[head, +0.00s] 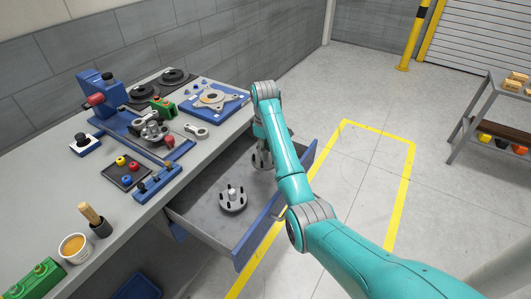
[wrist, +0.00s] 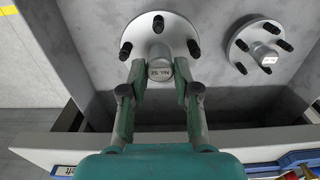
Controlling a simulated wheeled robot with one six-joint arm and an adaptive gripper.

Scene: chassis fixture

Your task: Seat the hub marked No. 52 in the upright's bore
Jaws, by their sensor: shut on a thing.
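The hub marked No. 52 (wrist: 160,36) is a round grey metal flange with dark studs and a central boss; its label shows in the wrist view. My gripper (wrist: 160,88) is shut on that boss. In the head view this hub (head: 261,160) is partly hidden behind my arm, at the drawer's far end; I cannot tell whether it touches the drawer floor. A second similar hub (head: 232,197) stands in the drawer; it also shows in the wrist view (wrist: 262,45), its label unreadable. A grey metal part, seemingly the upright (head: 152,131), sits on the blue fixture; its bore is not clear.
The open drawer (head: 196,212) juts from the workbench (head: 118,205). On the bench are a blue plate with a grey part (head: 212,98), a tray of coloured knobs (head: 126,172), a cup (head: 75,247) and a green block (head: 38,284). Floor right of the drawer is clear.

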